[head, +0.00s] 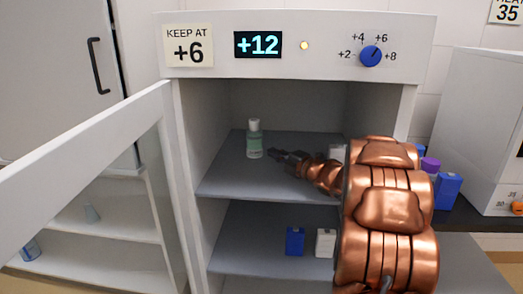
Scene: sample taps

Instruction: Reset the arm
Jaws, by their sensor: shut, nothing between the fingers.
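My copper-coloured arm reaches from the lower right into an open cabinet. My gripper (275,155) is small and dark in this view, at the upper shelf (225,180). The bottle stands upright on the shelf. My arm hides the right side of the cabinet's inside.
The cabinet door (85,165) stands open at left. The front panel has a display (258,44) reading +12, a "KEEP AT +6" label (189,46) and a blue knob (371,56). A blue box (295,241) and a white box (326,242) stand on the lower shelf.

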